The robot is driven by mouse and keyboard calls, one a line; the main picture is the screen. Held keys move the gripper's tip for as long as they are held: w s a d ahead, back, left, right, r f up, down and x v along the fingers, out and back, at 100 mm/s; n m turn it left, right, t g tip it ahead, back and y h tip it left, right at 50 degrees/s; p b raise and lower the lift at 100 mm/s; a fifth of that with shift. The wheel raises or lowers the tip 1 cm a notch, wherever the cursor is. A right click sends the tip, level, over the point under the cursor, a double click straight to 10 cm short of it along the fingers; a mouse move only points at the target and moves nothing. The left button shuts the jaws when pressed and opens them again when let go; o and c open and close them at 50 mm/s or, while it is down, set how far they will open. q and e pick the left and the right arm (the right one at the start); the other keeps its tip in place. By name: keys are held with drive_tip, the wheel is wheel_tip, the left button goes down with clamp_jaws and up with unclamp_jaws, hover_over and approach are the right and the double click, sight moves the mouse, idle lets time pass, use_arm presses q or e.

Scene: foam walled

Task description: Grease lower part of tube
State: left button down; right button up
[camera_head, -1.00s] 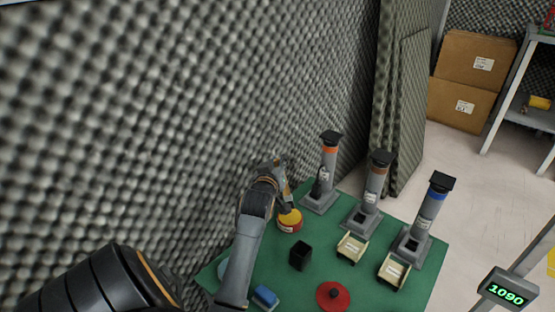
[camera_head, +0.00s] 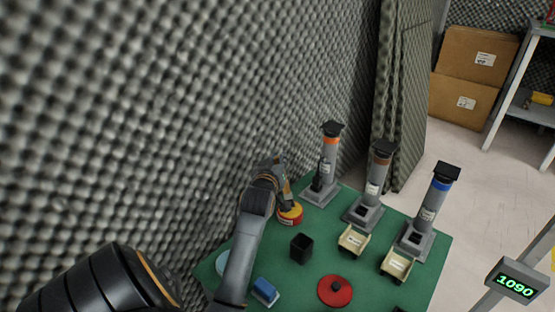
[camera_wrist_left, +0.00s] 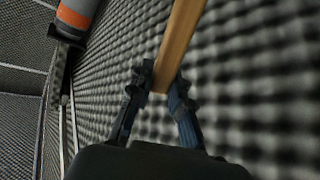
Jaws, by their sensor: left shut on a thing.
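My left gripper (camera_head: 282,180) is above the red and yellow tin (camera_head: 290,214) at the back left of the green table, its jaws partly hidden by the wrist. In the left wrist view the gripper (camera_wrist_left: 163,85) is shut on a flat wooden stick (camera_wrist_left: 181,40); the stick's far end is out of frame. A grey tube with an orange band (camera_head: 330,150) stands upright just right of the gripper; its orange band (camera_wrist_left: 76,18) also shows in the left wrist view. Two more grey tubes stand to the right, one brown-banded (camera_head: 379,168), one blue-banded (camera_head: 438,195). My right gripper is not in view.
On the green table (camera_head: 330,255) are a black cup (camera_head: 301,248), a red disc (camera_head: 335,290), a blue block (camera_head: 265,291) and two cream trays (camera_head: 353,241) (camera_head: 396,266). A foam wall (camera_head: 150,120) stands close behind on the left. A display reading 1090 (camera_head: 517,285) is at lower right.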

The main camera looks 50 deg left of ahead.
use_arm(q)
drive_tip(key=shift+f, duration=0.6)
idle(0.9)
